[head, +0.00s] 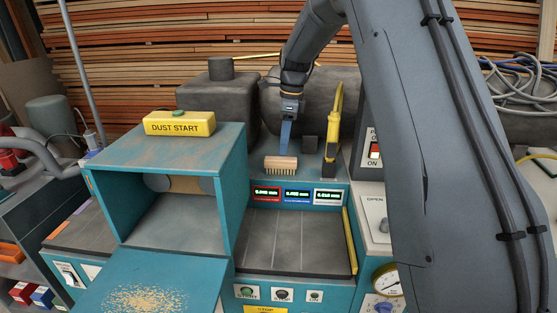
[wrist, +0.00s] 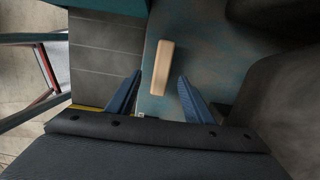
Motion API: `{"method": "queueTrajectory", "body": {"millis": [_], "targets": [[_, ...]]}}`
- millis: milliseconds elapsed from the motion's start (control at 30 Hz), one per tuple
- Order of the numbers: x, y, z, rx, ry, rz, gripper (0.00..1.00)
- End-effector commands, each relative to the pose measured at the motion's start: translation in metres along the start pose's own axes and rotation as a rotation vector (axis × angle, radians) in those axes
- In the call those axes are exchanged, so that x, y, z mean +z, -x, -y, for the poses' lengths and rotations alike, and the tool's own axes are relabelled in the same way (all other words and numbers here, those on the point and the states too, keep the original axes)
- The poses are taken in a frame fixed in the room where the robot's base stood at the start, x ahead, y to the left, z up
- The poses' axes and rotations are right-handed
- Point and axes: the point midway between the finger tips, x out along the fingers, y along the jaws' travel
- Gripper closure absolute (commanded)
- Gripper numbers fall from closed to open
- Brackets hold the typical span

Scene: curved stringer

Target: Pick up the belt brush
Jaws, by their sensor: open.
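The belt brush (head: 281,164) has a light wooden back and dark bristles underneath. It sits on the teal ledge of the machine, behind the row of small displays. In the wrist view its wooden back (wrist: 162,67) shows from above, just beyond and between my two blue fingers. My gripper (head: 286,150) points down at the brush from above and behind it in the head view. In the wrist view my gripper (wrist: 153,88) is open, with nothing held. Whether a fingertip touches the brush cannot be told.
A teal open box (head: 170,210) with a yellow dust start button (head: 179,124) is at the left. Dark grey housings (head: 215,95) rise behind.

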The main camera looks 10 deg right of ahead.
Motion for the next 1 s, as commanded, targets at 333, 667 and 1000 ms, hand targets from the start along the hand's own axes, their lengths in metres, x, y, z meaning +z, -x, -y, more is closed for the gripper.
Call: {"method": "queueTrajectory", "body": {"millis": [333, 667, 1000], "targets": [[-0.005, -0.027, 0.004, 0.006, -0.048, 0.002, 0.53], [-0.003, -0.068, 0.001, 0.005, -0.043, 0.002, 0.53], [-0.001, -0.077, 0.002, 0.003, -0.041, 0.002, 0.53]]}}
